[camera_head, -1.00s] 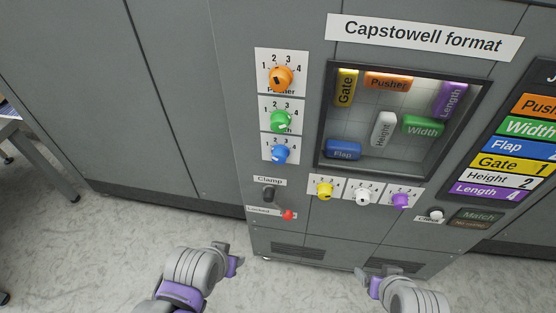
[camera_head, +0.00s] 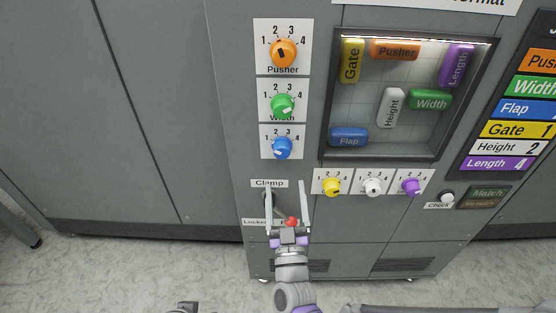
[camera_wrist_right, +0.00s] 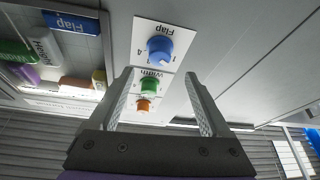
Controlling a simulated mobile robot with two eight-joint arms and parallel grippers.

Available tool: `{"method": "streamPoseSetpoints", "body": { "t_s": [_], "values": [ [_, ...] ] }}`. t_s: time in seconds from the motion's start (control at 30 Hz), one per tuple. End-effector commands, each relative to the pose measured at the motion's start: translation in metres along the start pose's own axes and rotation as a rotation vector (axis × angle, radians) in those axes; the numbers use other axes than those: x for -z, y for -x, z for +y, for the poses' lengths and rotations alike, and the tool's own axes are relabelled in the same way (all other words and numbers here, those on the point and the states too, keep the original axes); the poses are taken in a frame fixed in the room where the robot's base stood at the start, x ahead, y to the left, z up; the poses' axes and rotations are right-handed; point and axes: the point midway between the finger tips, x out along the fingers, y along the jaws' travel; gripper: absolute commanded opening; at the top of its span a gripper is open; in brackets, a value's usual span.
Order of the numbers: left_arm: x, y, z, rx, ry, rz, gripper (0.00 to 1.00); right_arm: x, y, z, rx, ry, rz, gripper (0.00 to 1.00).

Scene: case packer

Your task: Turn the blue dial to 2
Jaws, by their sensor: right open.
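The blue dial (camera_head: 282,148) sits on a white plate numbered 1 to 4, lowest of the left column of dials. A pale mark shows at its lower left; I cannot tell which number it reads. My right gripper (camera_head: 286,188) is open and empty, fingers pointing up at the panel below the blue dial, apart from it. In the right wrist view the blue dial (camera_wrist_right: 160,48) appears upside down, beyond the open fingertips (camera_wrist_right: 158,75). A grey part, probably of my left gripper (camera_head: 185,307), shows at the bottom edge; its jaws cannot be made out.
The green dial (camera_head: 283,106) and orange dial (camera_head: 284,53) are above the blue one. Yellow (camera_head: 333,187), white (camera_head: 373,187) and purple (camera_head: 411,187) dials line up to the right. A display window (camera_head: 345,110) shows coloured blocks.

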Motion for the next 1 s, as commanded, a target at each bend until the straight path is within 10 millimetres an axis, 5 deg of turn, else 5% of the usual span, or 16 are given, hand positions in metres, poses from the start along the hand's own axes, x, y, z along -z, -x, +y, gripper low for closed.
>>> {"method": "streamPoseSetpoints", "body": {
  "t_s": [0.5,0.9,1.0],
  "values": [
    [0.004,0.008,0.0,0.0,0.0,0.003,0.5,0.0,-0.087,0.001,0.001,0.0,-0.003,0.82],
    [0.004,0.009,0.0,0.0,0.0,0.003,0.5,0.0,-0.095,0.001,0.001,0.0,-0.003,0.82],
    [0.004,0.009,0.0,0.0,0.0,0.003,0.5,0.0,-0.095,0.001,0.001,0.0,-0.003,0.66]
  ]
}}
